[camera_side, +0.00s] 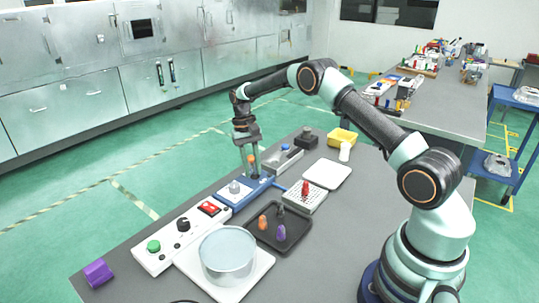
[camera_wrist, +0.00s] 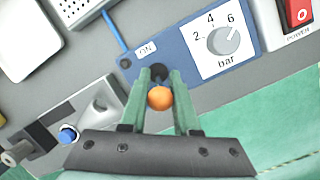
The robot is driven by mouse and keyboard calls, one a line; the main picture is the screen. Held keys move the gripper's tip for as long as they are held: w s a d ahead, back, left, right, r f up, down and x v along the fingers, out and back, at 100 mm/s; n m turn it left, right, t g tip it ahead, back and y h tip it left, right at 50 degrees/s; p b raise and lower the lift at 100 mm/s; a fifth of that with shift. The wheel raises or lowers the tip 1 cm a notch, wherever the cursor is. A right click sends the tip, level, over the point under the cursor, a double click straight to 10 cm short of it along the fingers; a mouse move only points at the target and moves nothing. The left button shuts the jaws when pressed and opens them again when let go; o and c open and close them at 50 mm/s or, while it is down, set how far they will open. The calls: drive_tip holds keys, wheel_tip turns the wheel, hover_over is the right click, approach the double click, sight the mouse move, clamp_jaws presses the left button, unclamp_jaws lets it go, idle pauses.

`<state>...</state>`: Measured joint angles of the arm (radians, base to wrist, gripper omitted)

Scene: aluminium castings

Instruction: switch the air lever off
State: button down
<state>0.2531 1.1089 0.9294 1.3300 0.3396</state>
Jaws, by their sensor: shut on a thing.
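The air lever ends in an orange ball knob (camera_wrist: 160,98) and rises from a dark pivot on a blue panel (camera_wrist: 178,46). An "ON" label (camera_wrist: 147,49) is printed beside the pivot. My gripper (camera_wrist: 160,78) is over the panel with its two green fingers on either side of the lever, shut on it. In the side view my gripper (camera_side: 252,164) points down at the far end of the blue panel (camera_side: 262,183). The fingers hide part of the lever, and I cannot tell which way it is set.
A pressure dial (camera_wrist: 222,40) marked in bar and a red power switch (camera_wrist: 298,12) lie right of the lever. A grey fixture with a blue button (camera_wrist: 68,134) is at lower left. A black tray (camera_side: 262,238) with coloured pieces and a round vessel (camera_side: 228,262) stand nearer the side camera.

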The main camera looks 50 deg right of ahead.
drive_tip(key=shift+s, duration=0.1)
drive_tip(key=c, duration=0.7)
unclamp_jaws()
drive_tip(key=shift+r, duration=0.1)
drive_tip(key=shift+d+r, duration=0.1)
drive_tip(key=shift+r, duration=0.2)
drive_tip(key=v, duration=1.1)
drive_tip(key=shift+r, duration=0.1)
